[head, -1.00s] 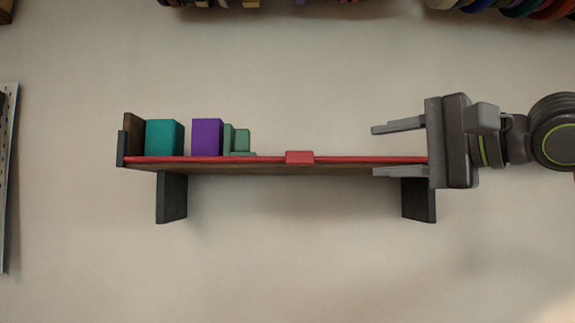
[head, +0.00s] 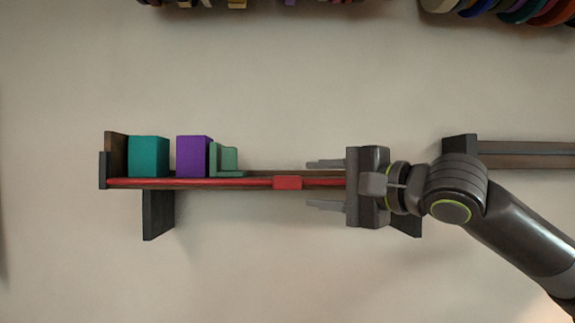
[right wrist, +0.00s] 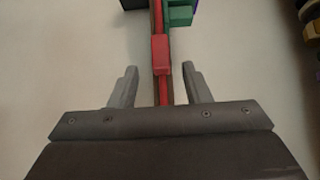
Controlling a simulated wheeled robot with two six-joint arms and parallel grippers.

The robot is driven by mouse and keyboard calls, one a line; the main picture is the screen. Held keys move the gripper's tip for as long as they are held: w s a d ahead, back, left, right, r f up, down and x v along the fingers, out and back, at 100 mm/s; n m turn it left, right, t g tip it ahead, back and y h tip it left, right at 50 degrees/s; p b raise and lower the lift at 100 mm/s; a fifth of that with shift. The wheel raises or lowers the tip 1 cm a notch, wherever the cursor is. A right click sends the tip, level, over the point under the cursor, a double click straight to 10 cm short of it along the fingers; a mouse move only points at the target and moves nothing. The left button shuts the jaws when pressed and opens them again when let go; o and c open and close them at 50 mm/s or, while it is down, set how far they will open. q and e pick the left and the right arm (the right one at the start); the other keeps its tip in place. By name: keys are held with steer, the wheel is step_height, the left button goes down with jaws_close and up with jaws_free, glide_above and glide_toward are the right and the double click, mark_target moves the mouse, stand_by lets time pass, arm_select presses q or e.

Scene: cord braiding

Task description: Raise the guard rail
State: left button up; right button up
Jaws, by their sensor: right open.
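The guard rail (head: 230,183) is a thin red bar running along the front edge of the wall shelf, low at board level. A red block-shaped tab (head: 287,182) sits on it. My right gripper (head: 325,185) is open, its fingers pointing left, one above and one below the rail line, just right of the tab and not touching it. In the right wrist view the tab (right wrist: 160,50) lies ahead, centred between the two open fingers (right wrist: 157,85), with the rail running between them. My right gripper hides the rail's right end. My left gripper is not in view.
On the shelf (head: 255,173) stand a teal block (head: 148,156), a purple block (head: 193,155) and a green stepped piece (head: 226,160) at the left. Another shelf (head: 530,154) is at the right. Wall space below is clear.

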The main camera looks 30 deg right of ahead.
mark_target(294, 183)
steer(key=shift+r+p+x, duration=0.2)
steer(key=shift+p+x, duration=1.95)
steer(key=shift+x, duration=0.2)
steer(key=shift+p+x, duration=0.9)
steer(key=shift+x, duration=0.45)
steer(key=shift+f, duration=0.2)
jaws_close()
